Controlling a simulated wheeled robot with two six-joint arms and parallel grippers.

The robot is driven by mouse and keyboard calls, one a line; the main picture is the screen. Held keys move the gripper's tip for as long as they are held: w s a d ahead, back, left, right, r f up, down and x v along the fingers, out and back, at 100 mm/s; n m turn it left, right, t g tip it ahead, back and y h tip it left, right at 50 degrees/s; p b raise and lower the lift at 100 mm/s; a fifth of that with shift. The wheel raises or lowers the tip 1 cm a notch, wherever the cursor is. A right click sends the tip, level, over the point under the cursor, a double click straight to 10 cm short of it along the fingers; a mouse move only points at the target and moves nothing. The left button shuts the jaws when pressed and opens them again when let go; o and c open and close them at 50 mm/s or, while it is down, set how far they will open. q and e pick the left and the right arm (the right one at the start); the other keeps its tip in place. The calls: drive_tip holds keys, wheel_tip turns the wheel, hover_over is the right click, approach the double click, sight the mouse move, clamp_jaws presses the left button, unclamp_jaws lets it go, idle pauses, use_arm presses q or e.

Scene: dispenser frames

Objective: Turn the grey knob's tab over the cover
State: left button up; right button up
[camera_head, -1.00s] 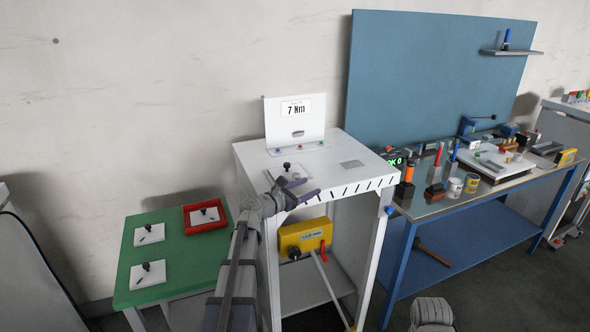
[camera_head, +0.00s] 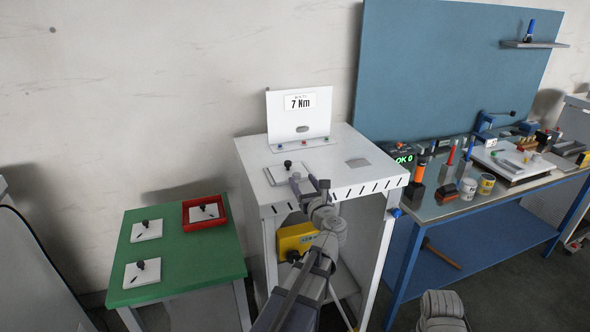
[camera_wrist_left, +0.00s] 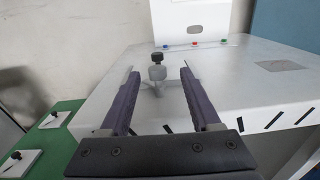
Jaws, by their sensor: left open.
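A small knob with a black top (camera_head: 288,164) stands upright on a pale plate (camera_head: 273,177) on top of the white cabinet (camera_head: 345,160). In the left wrist view the knob (camera_wrist_left: 157,72) shows a grey body under its black top, with short grey arms spreading at its foot. I cannot tell which part is the tab or the cover. My left gripper (camera_head: 303,178) is open and empty, at the cabinet's front edge and close to the plate. In the left wrist view the knob appears between its two fingers (camera_wrist_left: 158,71), beyond the tips. My right gripper is out of view.
An upright white panel marked 7 Nm (camera_head: 299,116) stands behind the plate. A green table (camera_head: 180,255) at left holds similar plates with black knobs and a red tray (camera_head: 188,220). A yellow box (camera_head: 292,239) is below the cabinet top. A tool bench (camera_head: 430,212) stands at right.

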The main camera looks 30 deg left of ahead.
use_arm(q)
drive_tip(key=shift+a, duration=0.25)
drive_tip(key=x, duration=0.7)
drive_tip(key=shift+w+a, duration=0.1)
drive_tip(key=shift+a, duration=0.2)
clamp_jaws()
idle(0.4)
